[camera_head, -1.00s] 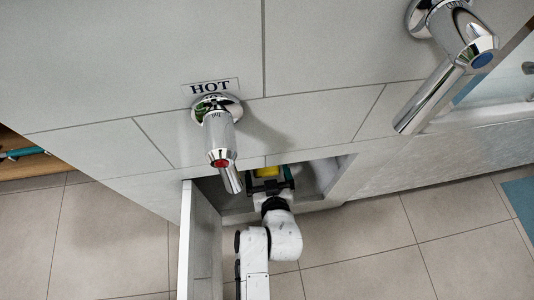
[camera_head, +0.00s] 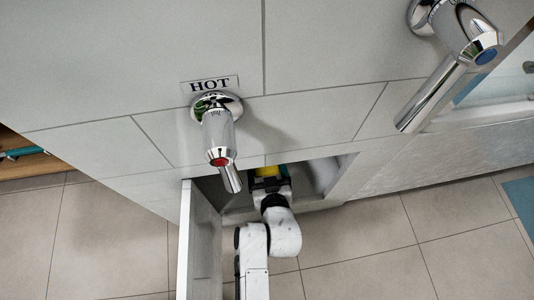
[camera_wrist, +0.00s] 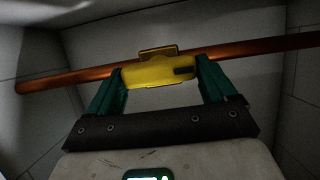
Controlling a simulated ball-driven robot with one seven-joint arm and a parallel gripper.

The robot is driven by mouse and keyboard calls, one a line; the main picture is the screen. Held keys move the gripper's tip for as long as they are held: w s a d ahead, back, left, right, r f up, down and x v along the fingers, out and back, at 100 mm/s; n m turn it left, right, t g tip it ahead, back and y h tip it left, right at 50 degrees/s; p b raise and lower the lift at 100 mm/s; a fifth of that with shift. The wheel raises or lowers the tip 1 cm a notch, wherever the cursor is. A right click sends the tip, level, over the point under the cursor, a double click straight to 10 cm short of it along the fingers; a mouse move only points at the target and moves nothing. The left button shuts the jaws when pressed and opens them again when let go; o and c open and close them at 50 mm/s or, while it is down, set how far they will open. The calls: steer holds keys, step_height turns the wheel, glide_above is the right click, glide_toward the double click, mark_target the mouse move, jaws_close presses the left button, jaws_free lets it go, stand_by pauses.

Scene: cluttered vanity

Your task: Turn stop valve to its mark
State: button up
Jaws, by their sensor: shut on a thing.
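The stop valve has a yellow handle (camera_wrist: 158,71) with a dark mark near its right end. It sits on a copper pipe (camera_wrist: 70,80) that crosses the wrist view, rising slightly to the right. My gripper (camera_wrist: 160,78) has its two green fingers on either side of the handle, shut on it. In the head view the yellow handle (camera_head: 266,171) shows inside the open cabinet recess, and my gripper (camera_head: 268,182) reaches in below it. The fingertips there are mostly hidden. I cannot make out a separate target mark.
An open cabinet door (camera_head: 198,240) stands just left of my arm. A tap (camera_head: 218,135) under a HOT sign (camera_head: 210,85) juts out above the opening. A second tap (camera_head: 450,75) is at upper right. Tiled floor (camera_head: 370,240) is clear at right.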

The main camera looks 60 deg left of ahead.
steer(key=shift+w, duration=0.1)
steer(key=m, duration=0.1)
steer(key=m+g, duration=0.1)
steer(key=shift+w+d+m+y+b, duration=0.1)
steer(key=shift+w+m+y+b, duration=0.1)
steer(key=shift+m+y+b, duration=0.15)
steer(key=m+g, duration=0.1)
steer(key=m, duration=0.1)
steer(key=m+g+y, duration=0.1)
steer(key=shift+w+f+m+g, duration=0.2)
steer(key=shift+m+g, duration=0.1)
steer(key=shift+m, duration=0.05)
steer(key=m+y, duration=0.1)
steer(key=m+g+y, duration=0.1)
steer(key=m, duration=0.1)
steer(key=shift+d+f, duration=0.1)
steer(key=shift+f, duration=0.1)
steer(key=shift+f+m+g+y, duration=0.15)
steer(key=shift+m+y, duration=0.25)
steer(key=shift+m, duration=0.6)
steer(key=shift+f+m+g+y, duration=0.1)
steer(key=shift+m+g+y, duration=0.2)
steer(key=shift+m, duration=0.7)
steer(key=o, duration=0.9)
steer(key=shift+c, duration=0.2)
